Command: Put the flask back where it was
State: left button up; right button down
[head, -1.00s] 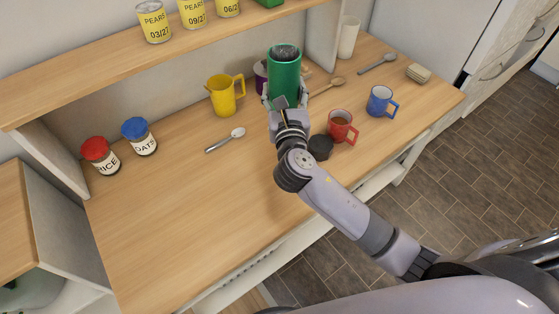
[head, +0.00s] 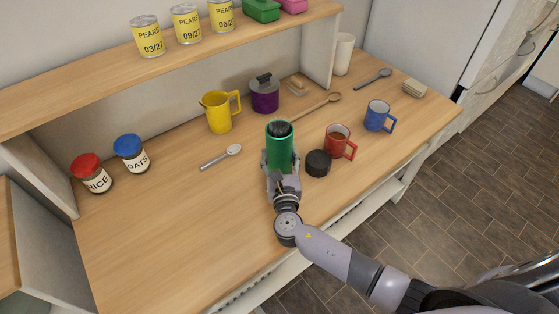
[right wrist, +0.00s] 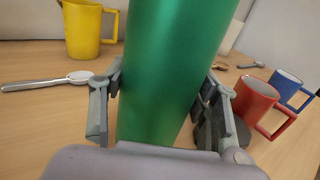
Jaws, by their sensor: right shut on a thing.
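The flask is a green cylinder (head: 280,146) with a dark open top, upright over the middle of the wooden counter. My right gripper (head: 280,170) is shut on its lower part, with a finger on each side. In the right wrist view the flask (right wrist: 172,70) fills the middle between the fingers. I cannot tell whether its base touches the counter. A black round lid (head: 318,163) lies on the counter just right of the flask. My left gripper is not in view.
A red mug (head: 338,140) and blue mug (head: 377,115) stand to the right. A spoon (head: 220,158), yellow jug (head: 219,112) and purple pot (head: 265,95) are left and behind. Jars (head: 92,175) stand far left. The front-left counter (head: 170,235) is clear.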

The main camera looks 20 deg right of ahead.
jog(key=shift+f, duration=0.75)
jog(key=shift+f, duration=0.15)
jog(key=c, duration=0.6)
grip_release()
jog(key=shift+s, duration=0.2)
jog(key=s, duration=0.3)
jog(key=s+a+b, duration=0.1)
jog(key=s, duration=0.3)
jog(key=s+a, duration=0.1)
jog(key=s, duration=0.3)
jog(key=shift+s+a, duration=0.2)
